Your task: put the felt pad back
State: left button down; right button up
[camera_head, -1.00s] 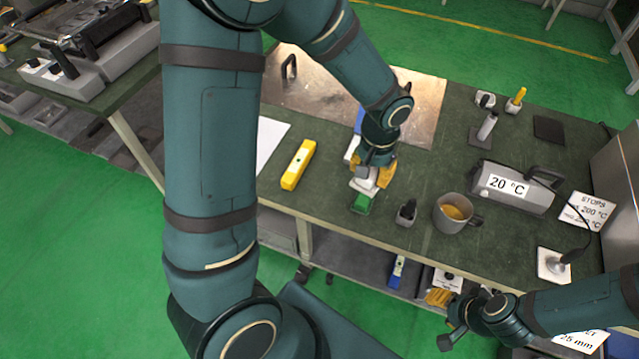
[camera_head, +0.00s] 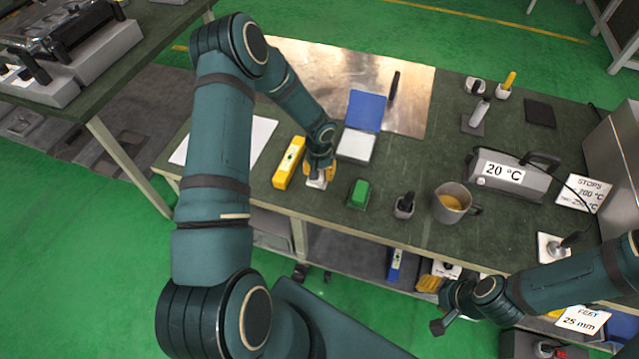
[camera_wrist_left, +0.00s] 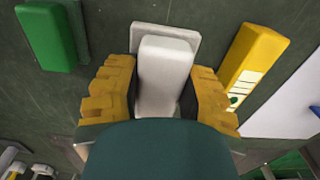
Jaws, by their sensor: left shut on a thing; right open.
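The felt pad (camera_head: 317,184) is a pale grey block on a wider, flat grey base. It also shows in the left wrist view (camera_wrist_left: 164,72). My left gripper (camera_head: 319,170) points down and is shut on the block, with its yellow fingers on both sides. The pad is at the bench's front part, between the yellow bar (camera_head: 289,163) and the green block (camera_head: 358,193), apart from both. I cannot tell whether its base touches the bench. My right gripper (camera_head: 445,314) is open and empty, low in front of the bench.
Behind the pad lie a white box (camera_head: 356,146) with a blue flap (camera_head: 366,110) and a metal sheet (camera_head: 415,95). To the right stand a dark-handled tool (camera_head: 404,205), a mug (camera_head: 452,203) and a grey heater (camera_head: 512,178). White paper (camera_head: 250,140) lies left.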

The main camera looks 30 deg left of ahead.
pick_arm(q)
jog(key=shift+f+b, duration=0.4)
jog(key=shift+f, duration=2.15)
jog(key=shift+f+b, duration=0.25)
jog(key=shift+b, duration=0.05)
jog(key=c, duration=0.6)
grip_release()
jog(key=shift+r, duration=0.1)
